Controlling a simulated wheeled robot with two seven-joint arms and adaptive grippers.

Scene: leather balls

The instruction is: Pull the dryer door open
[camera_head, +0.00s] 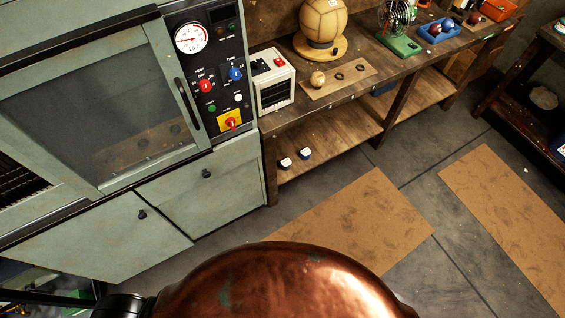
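The dryer is a grey-green cabinet at the left, with a framed glass door (95,105). A dark vertical handle (187,104) stands on the door's right side, beside the control panel. The door looks closed, and its dark glass carries what looks like a reflection of a board. The black control panel (211,75) has a round dial, red and blue knobs, and a red switch on a yellow plate. Neither gripper is in view, and nothing is seen touching the handle.
Two lower panels with black knobs (142,214) sit below the door. A wooden workbench (345,98) runs to the right, bearing a white box (272,80), a large leather ball (323,20) and a green stand (399,43). Brown mats (350,225) lie on the otherwise clear grey floor.

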